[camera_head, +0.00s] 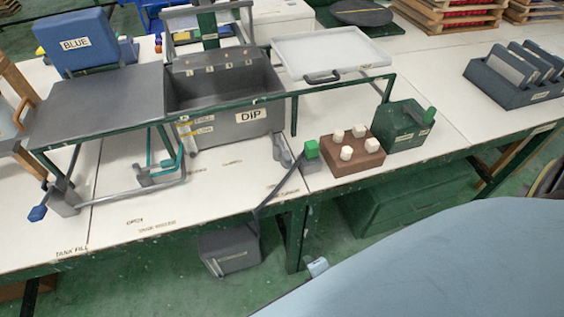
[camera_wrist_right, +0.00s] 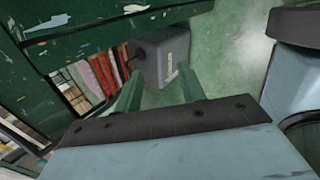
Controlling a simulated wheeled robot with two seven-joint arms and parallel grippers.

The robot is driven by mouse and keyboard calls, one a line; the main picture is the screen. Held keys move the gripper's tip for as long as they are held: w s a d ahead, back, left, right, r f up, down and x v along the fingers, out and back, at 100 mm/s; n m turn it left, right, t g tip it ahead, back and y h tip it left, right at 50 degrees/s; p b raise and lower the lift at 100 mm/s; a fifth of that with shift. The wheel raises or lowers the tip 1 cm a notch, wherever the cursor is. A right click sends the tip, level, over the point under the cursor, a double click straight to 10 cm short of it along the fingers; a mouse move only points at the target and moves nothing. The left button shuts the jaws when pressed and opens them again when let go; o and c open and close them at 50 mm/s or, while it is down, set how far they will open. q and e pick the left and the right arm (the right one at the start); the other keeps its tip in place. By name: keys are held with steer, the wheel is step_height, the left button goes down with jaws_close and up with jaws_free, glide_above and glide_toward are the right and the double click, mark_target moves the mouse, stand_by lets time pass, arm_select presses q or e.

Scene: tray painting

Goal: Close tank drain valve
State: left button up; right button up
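The grey dip tank (camera_head: 236,118), labelled DIP, sits in a green frame on the white bench. At its right foot a grey fitting (camera_head: 283,156) joins a dark slanting bar or hose (camera_head: 277,192) that runs down over the bench edge. A green knob (camera_head: 312,148) on a small grey block stands at its upper end. I cannot tell which part is the drain valve or how it is set. My right gripper (camera_wrist_right: 158,84) is open and empty in the right wrist view, pointing toward a grey box (camera_wrist_right: 163,56) below the bench. My left gripper is out of view.
The grey box, below the bench edge, also shows in the head view (camera_head: 230,248). A brown block (camera_head: 352,160) with several white cubes and a green caddy (camera_head: 403,126) stand right of the tank. A blue-ended handle (camera_head: 37,213) sticks out near the TANK FILL label (camera_head: 72,251).

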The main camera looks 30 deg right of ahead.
steer(key=w+r+n+t+h+b, duration=0.1)
steer(key=w+r+n+t+b, duration=0.25)
steer(key=w+r+n, duration=0.35)
steer(key=n+t+h+b, duration=0.2)
steer(key=n+t+b, duration=0.2)
steer(key=n+t, duration=0.3)
glide_toward(286, 154)
steer(key=w, duration=0.1)
steer(key=w+n, duration=0.1)
steer(key=w+g+p, duration=0.1)
steer(key=shift+w+d+r+n, duration=0.25)
steer(key=shift+d+n, duration=0.05)
steer(key=shift+d, duration=0.1)
steer(key=x, duration=0.7)
steer(key=shift+w+d+f, duration=0.1)
steer(key=shift+w+d, duration=0.05)
steer(key=shift+w, duration=0.2)
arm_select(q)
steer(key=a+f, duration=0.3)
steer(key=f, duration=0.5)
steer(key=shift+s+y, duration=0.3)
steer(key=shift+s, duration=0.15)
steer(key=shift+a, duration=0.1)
arm_select(e)
jaws_close()
